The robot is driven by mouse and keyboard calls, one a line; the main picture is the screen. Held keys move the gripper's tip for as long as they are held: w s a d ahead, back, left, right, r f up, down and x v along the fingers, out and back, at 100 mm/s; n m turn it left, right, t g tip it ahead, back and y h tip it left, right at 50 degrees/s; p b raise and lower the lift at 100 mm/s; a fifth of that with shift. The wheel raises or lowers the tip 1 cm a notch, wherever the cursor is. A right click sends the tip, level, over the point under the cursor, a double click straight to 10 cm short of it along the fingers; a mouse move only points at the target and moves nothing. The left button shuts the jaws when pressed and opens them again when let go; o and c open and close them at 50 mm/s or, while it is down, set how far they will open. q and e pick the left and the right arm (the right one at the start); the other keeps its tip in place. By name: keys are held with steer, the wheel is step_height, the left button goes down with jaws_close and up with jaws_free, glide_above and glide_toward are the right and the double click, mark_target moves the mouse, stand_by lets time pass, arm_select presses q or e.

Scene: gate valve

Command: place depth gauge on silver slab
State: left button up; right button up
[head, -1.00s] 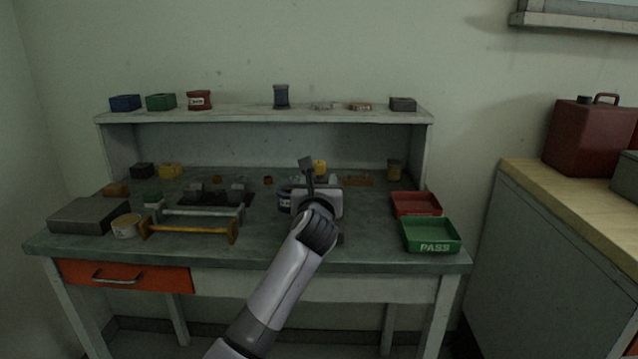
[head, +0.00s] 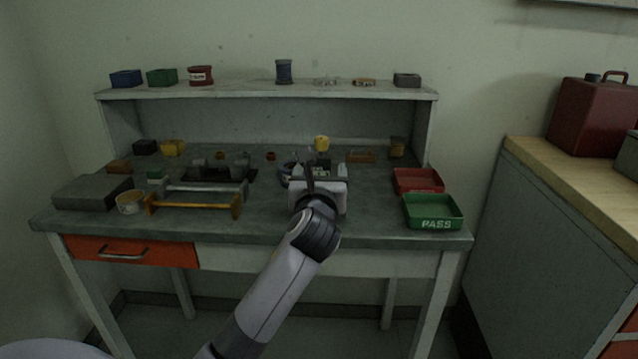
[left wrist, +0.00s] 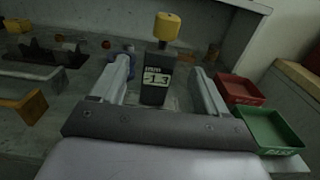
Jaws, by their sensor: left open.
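The depth gauge appears to be the upright dark block with a yellow knob (head: 322,143) on top. In the left wrist view the gauge (left wrist: 156,88) shows a pale display reading about 1.3. My left gripper (head: 320,175) is open, its fingers pointing toward the gauge. In the left wrist view the gauge stands between the two fingers (left wrist: 161,68), with gaps on both sides. The gripper hides the gauge's lower part in the head view. A thick grey slab (head: 92,192), which may be the silver slab, lies at the bench's left end. My right gripper is not in view.
A green PASS tray (head: 433,212) and a red tray (head: 418,181) sit right of the gripper. An orange-yellow bar (head: 193,206), a round tin (head: 130,203) and a dark fixture (head: 220,172) stand to the left. A shelf (head: 265,92) runs along the back. The front strip is clear.

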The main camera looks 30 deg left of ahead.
arm_select(q)
steer(key=shift+v, duration=2.45)
steer(key=s+d+f+n+g+h, duration=0.2)
steer(key=s+f+n+g+h, duration=0.1)
steer(key=s+f+n, duration=0.5)
steer(key=s+d+f+n+g+h, duration=0.25)
steer(key=s+f+n, duration=0.35)
steer(key=f, duration=0.5)
steer(key=s+d+f+n+g+h, duration=0.2)
steer(key=s+d+f+n+g, duration=0.15)
steer(key=s+n, duration=0.4)
steer(key=s+d+f+n+g+h, duration=0.2)
steer(key=s+f+n+g, duration=0.15)
steer(key=s+n, duration=0.45)
steer(key=w+d+f+m+t+h+p, duration=0.2)
steer(key=w+f+t+p, duration=0.2)
steer(key=t, duration=0.3)
steer(key=shift+w+d+f+p, duration=0.4)
steer(key=shift+w+p, duration=0.05)
steer(key=shift+w, duration=0.4)
steer(key=shift+t, duration=0.35)
